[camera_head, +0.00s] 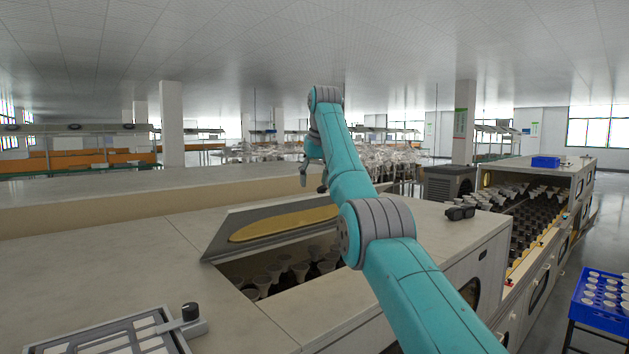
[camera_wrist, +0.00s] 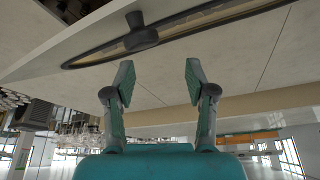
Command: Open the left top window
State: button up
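The top window (camera_head: 225,232) is a grey panel with a long yellow pane, on top of the machine. It stands tilted up, with an opening below its raised edge. White bulbs (camera_head: 282,268) show inside the opening. In the wrist view the window's dark-rimmed pane (camera_wrist: 195,24) crosses the top, with a dark knob (camera_wrist: 142,38) on it. My gripper (camera_head: 312,182) is just beyond the window's upper right end in the head view. In the wrist view my gripper (camera_wrist: 158,72) is open and empty, its fingers spread apart and pointing towards the knob, with no clear contact.
Black goggles (camera_head: 460,212) rest on the machine top to the right. An open rack of bulbs (camera_head: 530,225) and a blue crate (camera_head: 600,300) stand further right.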

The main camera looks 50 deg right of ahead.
jog(key=shift+s+r, duration=0.1)
jog(key=shift+r, duration=0.15)
jog(key=v, duration=1.1)
jog(key=shift+s+r, duration=0.15)
jog(key=shift+r, duration=0.1)
jog(key=shift+a, duration=0.15)
